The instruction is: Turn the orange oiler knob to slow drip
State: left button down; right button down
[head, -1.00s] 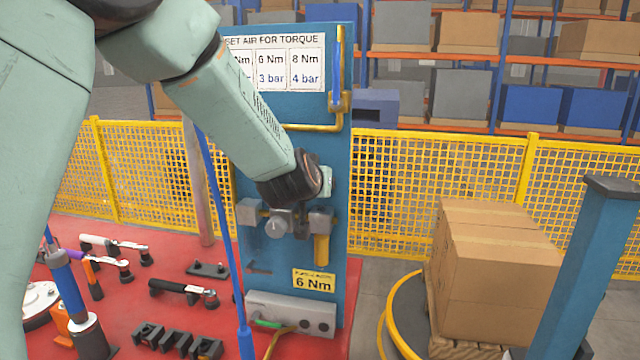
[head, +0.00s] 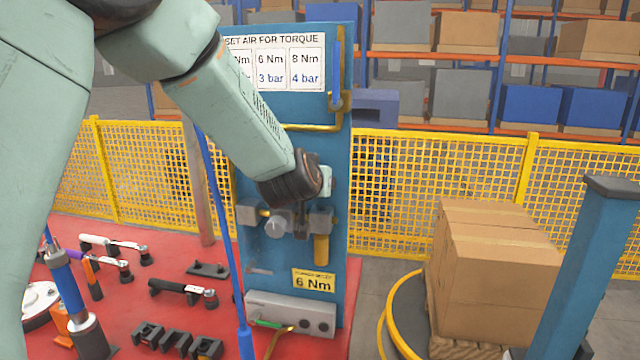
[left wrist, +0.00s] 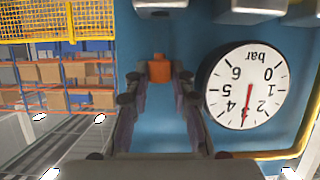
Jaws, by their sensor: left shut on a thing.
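The orange oiler knob (left wrist: 160,69) shows in the left wrist view, between the fingertips of my left gripper (left wrist: 158,80). The fingers are closed on its two sides. In the head view the knob is hidden behind my left wrist, which is in front of the blue panel (head: 335,165). The knob's drip setting cannot be read. My right gripper is not in view.
A round bar gauge (left wrist: 248,86), upside down in the wrist view, is close beside the fingers; its red needle is near 3. Grey fittings (head: 278,222) sit below my wrist. Tools lie on the red table (head: 130,280). A carton (head: 495,270) stands at right.

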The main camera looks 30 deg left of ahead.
pick_arm(q)
jog(key=c, duration=1.6)
grip_release()
jog(key=shift+o, duration=0.9)
jog(key=shift+s, duration=0.15)
jog(key=shift+s+d+r, duration=0.1)
jog(key=shift+s+r, duration=0.05)
